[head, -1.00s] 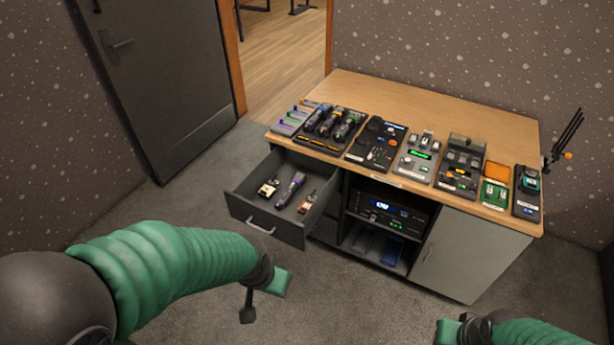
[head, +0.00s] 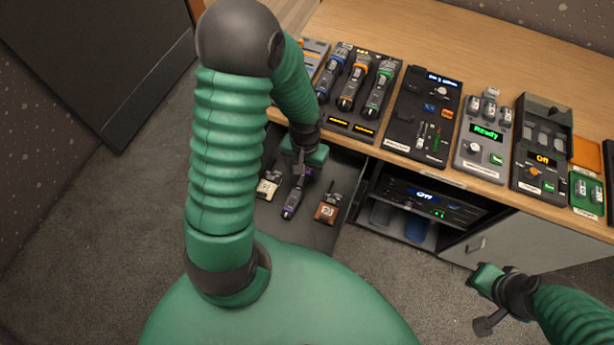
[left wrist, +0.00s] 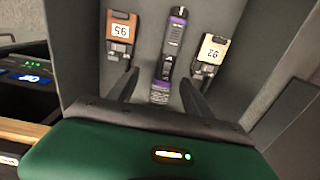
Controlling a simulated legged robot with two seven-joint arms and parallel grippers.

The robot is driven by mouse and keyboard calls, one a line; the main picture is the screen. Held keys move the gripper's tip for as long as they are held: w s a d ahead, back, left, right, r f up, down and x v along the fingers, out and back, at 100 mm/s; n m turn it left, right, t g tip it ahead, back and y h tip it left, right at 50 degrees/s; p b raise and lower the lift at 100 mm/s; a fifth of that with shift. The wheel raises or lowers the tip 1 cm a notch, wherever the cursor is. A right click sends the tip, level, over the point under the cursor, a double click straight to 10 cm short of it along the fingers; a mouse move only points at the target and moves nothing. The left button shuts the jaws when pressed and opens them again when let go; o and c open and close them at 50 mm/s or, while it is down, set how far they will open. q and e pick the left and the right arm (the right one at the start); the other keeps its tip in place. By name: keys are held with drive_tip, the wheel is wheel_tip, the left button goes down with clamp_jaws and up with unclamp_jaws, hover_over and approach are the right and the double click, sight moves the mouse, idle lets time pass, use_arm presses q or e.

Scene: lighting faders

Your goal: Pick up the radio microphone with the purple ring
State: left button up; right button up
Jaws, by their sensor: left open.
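The radio microphone with the purple ring (head: 292,201) lies in the open drawer (head: 300,232). In the left wrist view the microphone (left wrist: 173,45) is dark, with purple bands, and lies between two tagged items. My left gripper (head: 300,170) is over the drawer, above one end of the microphone. In the left wrist view its two fingers (left wrist: 158,88) are spread, one on each side of the microphone, not closed on it. My right gripper (head: 480,302) hangs in front of the cabinet, away from the drawer; whether its jaws are open is unclear.
A tag marked 95 (left wrist: 120,32) and a tag marked 92 (left wrist: 212,50) flank the microphone closely. The desk edge and several control boxes (head: 424,115) are close to my left arm.

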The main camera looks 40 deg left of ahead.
sight(298, 179)
use_arm(q)
drive_tip(key=a+f+b, duration=0.1)
drive_tip(key=f, duration=0.2)
drive_tip(key=a+f, duration=0.1)
drive_tip(key=f, duration=0.3)
drive_tip(key=a+f+b, duration=0.1)
drive_tip(key=f, duration=0.2)
drive_tip(key=shift+w+a+f+b, duration=0.1)
drive_tip(key=shift+w+f+b, duration=0.15)
drive_tip(key=shift+f+b, duration=0.1)
drive_tip(key=shift+w+d+f, duration=0.1)
drive_tip(key=shift+d+f, duration=0.65)
drive_tip(key=shift+d+r, duration=0.1)
drive_tip(key=c, duration=0.3)
drive_tip(key=shift+a, duration=0.55)
drive_tip(key=c, duration=0.5)
drive_tip(key=shift+f, duration=0.2)
drive_tip(key=shift+c, duration=1.2)
drive_tip(key=shift+d, duration=0.1)
drive_tip(key=shift+c, duration=1.1)
drive_tip(key=shift+d+r, duration=0.15)
drive_tip(key=shift+d, duration=0.1)
clamp_jaws()
use_arm(e)
wheel_tip(298, 179, down, 4)
drive_tip(key=shift+s+r, duration=0.1)
drive_tip(key=shift+s, duration=0.05)
